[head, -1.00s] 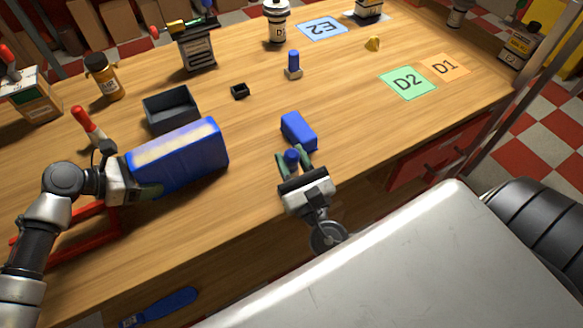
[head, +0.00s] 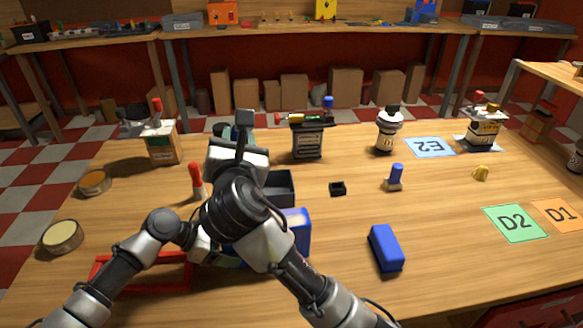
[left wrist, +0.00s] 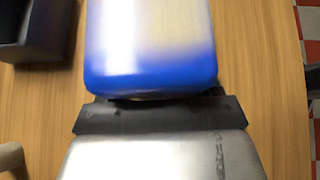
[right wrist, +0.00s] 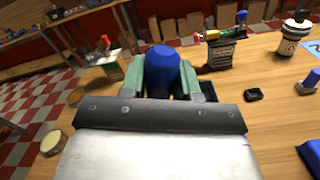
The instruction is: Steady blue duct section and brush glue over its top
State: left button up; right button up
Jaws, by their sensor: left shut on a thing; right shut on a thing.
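The blue duct section (head: 299,232) stands at the left of the bench in the head view, mostly behind my right arm. It fills the top of the left wrist view (left wrist: 150,78), with a pale, blurred band on its blue face. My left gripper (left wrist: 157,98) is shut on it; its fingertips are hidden. My right gripper (head: 236,133) is raised above the bench on the left. In the right wrist view its green fingers are shut on a blue rounded handle (right wrist: 163,72), apparently the brush's. The brush's lower end is hidden, so contact with the duct cannot be told.
A dark open box (head: 280,187) stands just behind the duct section. A blue block (head: 385,248) lies to its right, with a small blue-topped piece (head: 395,177) beyond. A red-handled tool (head: 197,182) and an open round tin (head: 62,237) are at left.

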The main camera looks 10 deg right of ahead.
jog(key=shift+a+r+y, duration=0.3)
jog(key=shift+a+r, duration=0.45)
jog(key=shift+a, duration=0.35)
jog(key=shift+a+f, duration=0.1)
jog(key=shift+f, duration=2.35)
jog(key=shift+r, duration=0.1)
